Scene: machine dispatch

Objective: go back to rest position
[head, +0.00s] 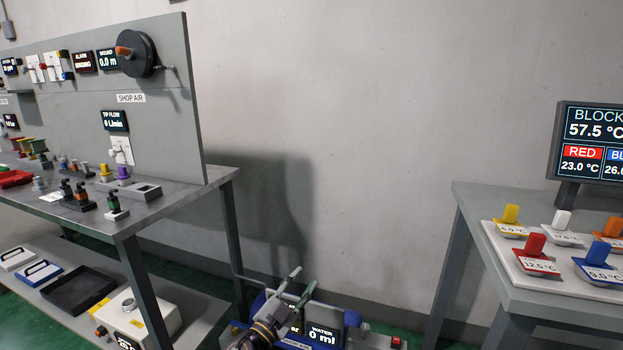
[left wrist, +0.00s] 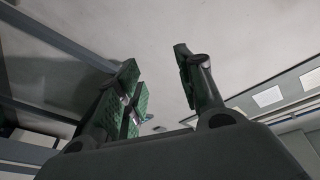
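My left gripper (head: 294,292) shows at the bottom centre of the head view, low in the gap between the two tables. In the left wrist view the same gripper (left wrist: 160,92) has its green-padded fingers spread apart, with nothing between them. My right gripper is in neither view.
A grey bench (head: 190,193) with a "SHOP AIR" panel (head: 70,85) stands at left, with several small parts on it. At right a table (head: 470,205) holds a display (head: 590,145) and a white board with coloured tabs (head: 505,262). A machine with a "WATER" display (head: 322,336) is behind my left gripper.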

